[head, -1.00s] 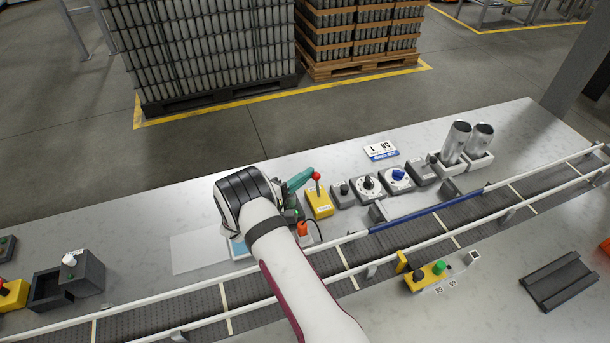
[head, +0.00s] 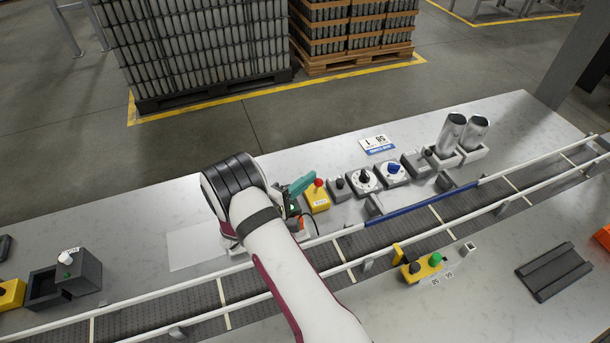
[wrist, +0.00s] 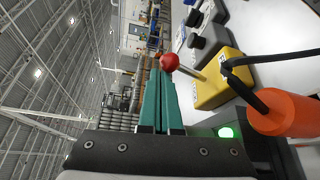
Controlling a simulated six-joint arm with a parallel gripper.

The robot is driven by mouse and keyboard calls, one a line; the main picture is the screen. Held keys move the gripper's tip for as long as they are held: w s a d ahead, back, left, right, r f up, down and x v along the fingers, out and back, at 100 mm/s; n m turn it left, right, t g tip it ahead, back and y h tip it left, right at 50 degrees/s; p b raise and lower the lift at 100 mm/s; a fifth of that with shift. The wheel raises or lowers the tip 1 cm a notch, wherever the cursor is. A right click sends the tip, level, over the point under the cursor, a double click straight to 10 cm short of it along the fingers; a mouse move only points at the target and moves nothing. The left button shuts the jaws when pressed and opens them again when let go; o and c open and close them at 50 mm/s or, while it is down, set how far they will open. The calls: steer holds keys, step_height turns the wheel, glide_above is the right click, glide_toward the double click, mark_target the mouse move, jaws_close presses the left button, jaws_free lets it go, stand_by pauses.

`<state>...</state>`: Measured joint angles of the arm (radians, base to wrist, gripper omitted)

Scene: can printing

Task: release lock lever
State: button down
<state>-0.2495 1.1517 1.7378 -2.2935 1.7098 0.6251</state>
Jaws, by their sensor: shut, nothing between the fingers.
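The lock lever is a pale rod with a red ball knob (head: 319,182) on a yellow box (head: 317,202). In the wrist view, the red knob (wrist: 169,62) is right at my fingertips and the rod leans out of the yellow box (wrist: 218,82). My gripper (wrist: 161,72) has teal fingers closed together, with nothing held between them. In the head view, the fingers (head: 302,186) reach to the left side of the knob. They look in contact with the knob or very close to it. My wrist hides the area left of the box.
An orange part (wrist: 285,112) with a black cable and a lit green lamp (wrist: 226,132) sit close to my gripper. Right of the yellow box are several dial units (head: 363,181) and two metal cans (head: 451,134). The conveyor (head: 390,240) runs in front.

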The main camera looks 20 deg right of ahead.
steer(key=v, duration=1.6)
steer(key=shift+d+r, duration=0.1)
steer(key=s+d+r+m+g+y, duration=0.35)
steer(key=s+d+r+g, duration=0.2)
steer(key=s, duration=0.25)
steer(key=s+d+r+m+g+y, duration=0.35)
steer(key=s+r+m+g, duration=0.2)
steer(key=s, duration=0.35)
steer(key=s+a+r+m+t+y, duration=0.2)
steer(key=s+a+m+t+y, duration=0.1)
steer(key=s+a+y, duration=0.5)
steer(key=s+m+y, duration=0.1)
steer(key=s+y, duration=0.1)
steer(key=shift+s+a+r, duration=0.15)
steer(key=shift+s+a, duration=0.1)
steer(key=shift+a, duration=0.15)
